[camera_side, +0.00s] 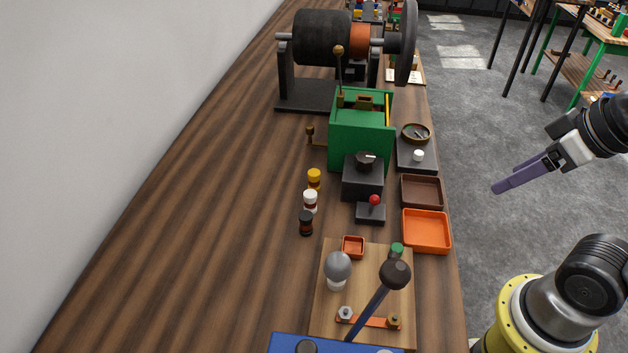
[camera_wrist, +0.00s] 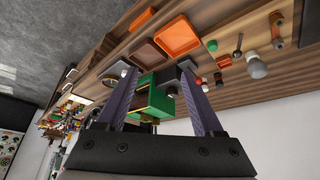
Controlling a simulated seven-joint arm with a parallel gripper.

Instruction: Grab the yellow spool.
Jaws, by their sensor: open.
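The yellow spool (camera_side: 314,179) stands upright on the wooden bench, left of the green box. It is the farthest of three in a short row, with a white spool (camera_side: 310,201) and a black spool (camera_side: 306,223) nearer the camera. My gripper (camera_side: 497,189) is off the right edge of the bench in the side view, well apart from the spool. In the wrist view its two purple fingers (camera_wrist: 158,72) are spread with nothing held between them. I cannot clearly pick out the yellow spool in the wrist view.
A green box (camera_side: 345,134), a dark block (camera_side: 363,181), a brown tray (camera_side: 422,191) and an orange tray (camera_side: 427,231) lie between my gripper and the spools. A large belt machine (camera_side: 322,38) stands behind. The bench left of the spools is clear.

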